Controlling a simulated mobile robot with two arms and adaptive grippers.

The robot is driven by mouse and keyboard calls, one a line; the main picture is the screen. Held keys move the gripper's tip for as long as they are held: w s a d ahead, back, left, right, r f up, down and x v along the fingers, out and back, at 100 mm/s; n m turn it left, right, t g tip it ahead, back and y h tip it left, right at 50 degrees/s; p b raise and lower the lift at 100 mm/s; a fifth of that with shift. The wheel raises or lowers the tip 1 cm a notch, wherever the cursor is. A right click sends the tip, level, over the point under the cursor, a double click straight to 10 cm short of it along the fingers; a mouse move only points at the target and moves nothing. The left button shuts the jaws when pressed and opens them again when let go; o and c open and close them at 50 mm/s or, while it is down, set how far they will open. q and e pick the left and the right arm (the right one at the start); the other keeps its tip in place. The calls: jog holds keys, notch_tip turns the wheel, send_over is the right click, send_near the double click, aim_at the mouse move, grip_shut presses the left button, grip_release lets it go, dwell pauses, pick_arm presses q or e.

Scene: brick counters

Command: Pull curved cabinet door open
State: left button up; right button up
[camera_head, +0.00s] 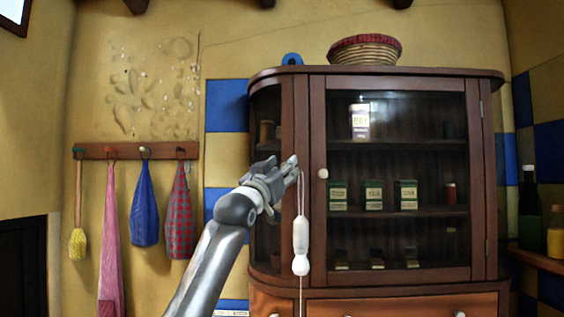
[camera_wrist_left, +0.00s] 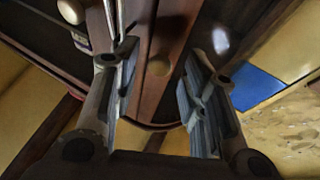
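The dark wooden cabinet (camera_head: 494,150) has a curved glass door (camera_head: 266,108) at its left end and a flat glass front door (camera_head: 395,105) with a white knob (camera_head: 323,173). The curved door looks shut. My left gripper (camera_head: 292,168) is in front of the wooden upright between the two doors. I cannot tell whether the fingers touch anything. The gripper hides part of the curved door's edge. My right gripper is not in view.
A white pull (camera_head: 301,247) hangs on a cord beside my left gripper. Drawers (camera_head: 405,305) lie below, and a basket (camera_head: 365,50) sits on the cabinet. Cloths (camera_head: 145,210) hang on wall hooks at left. Bottles (camera_head: 530,210) stand on a right shelf.

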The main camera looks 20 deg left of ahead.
pick_arm(q)
jog(key=shift+w, duration=0.15)
grip_shut()
dwell(0.4)
